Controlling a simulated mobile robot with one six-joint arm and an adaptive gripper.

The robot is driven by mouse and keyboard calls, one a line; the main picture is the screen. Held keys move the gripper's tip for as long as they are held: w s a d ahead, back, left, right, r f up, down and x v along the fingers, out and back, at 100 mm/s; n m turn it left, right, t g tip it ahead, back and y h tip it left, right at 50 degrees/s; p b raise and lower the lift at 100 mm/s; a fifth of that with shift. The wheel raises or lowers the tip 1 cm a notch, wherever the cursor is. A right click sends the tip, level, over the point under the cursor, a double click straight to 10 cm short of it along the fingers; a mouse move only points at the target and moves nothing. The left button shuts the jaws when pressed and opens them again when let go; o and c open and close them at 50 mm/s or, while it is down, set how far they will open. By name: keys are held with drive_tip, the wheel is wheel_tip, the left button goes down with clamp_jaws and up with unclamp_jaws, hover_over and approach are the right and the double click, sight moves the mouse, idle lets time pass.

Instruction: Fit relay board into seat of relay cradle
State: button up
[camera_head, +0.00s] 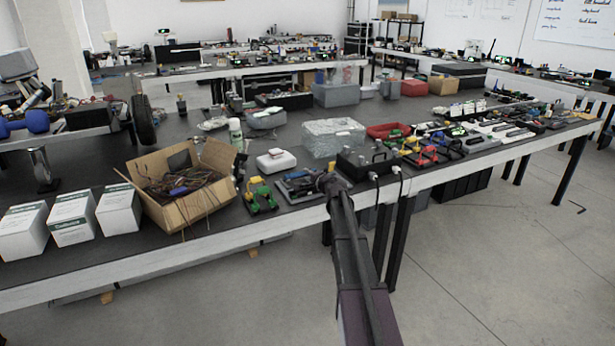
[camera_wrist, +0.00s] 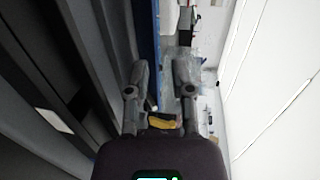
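In the head view my arm reaches from the bottom edge to the front edge of the long workbench. My gripper (camera_head: 325,183) is there at its end, small and dark. In the wrist view my gripper (camera_wrist: 162,70) has its two fingers apart, with nothing clearly held between the tips. A dark flat device with some blue (camera_head: 296,184) lies just left of my gripper in the head view. I cannot tell whether it is the relay cradle or the relay board. Neither can be identified for sure, and my gripper hides part of the bench.
Left of the device are a green and yellow object (camera_head: 260,196), a white box (camera_head: 276,161) and an open cardboard box (camera_head: 169,206) of wires. Right are a black case (camera_head: 367,163), a red tray (camera_head: 388,130) and several small devices. Open floor (camera_head: 500,270) lies in front.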

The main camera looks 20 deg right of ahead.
drive_tip(key=p+v, duration=0.2)
drive_tip(key=v, duration=1)
drive_tip(key=shift+r, duration=0.1)
idle(0.4)
drive_tip(key=s+a+f+n+g+y, duration=0.1)
drive_tip(key=s+a+f+n+g, duration=0.2)
drive_tip(key=a, duration=0.4)
drive_tip(key=s+a+f+n+g+y, duration=0.1)
drive_tip(key=s+a+f+n+g, duration=0.2)
drive_tip(key=a, duration=0.4)
drive_tip(key=s+a+f+n+g+y, duration=0.1)
drive_tip(key=s+a+f+n+g, duration=0.2)
drive_tip(key=a, duration=0.4)
drive_tip(key=s+a+f+n+g+h, duration=0.2)
drive_tip(key=s+a+f+n+g, duration=0.1)
drive_tip(key=s, duration=0.7)
drive_tip(key=s+a+f+n+g+h, duration=0.2)
drive_tip(key=s+a+f+n+g, duration=0.1)
drive_tip(key=s, duration=0.6)
drive_tip(key=shift+s+a+n+g+h, duration=0.3)
drive_tip(key=shift+s+a+n, duration=0.1)
drive_tip(key=shift+a+n, duration=0.4)
drive_tip(key=shift+d+r, duration=0.1)
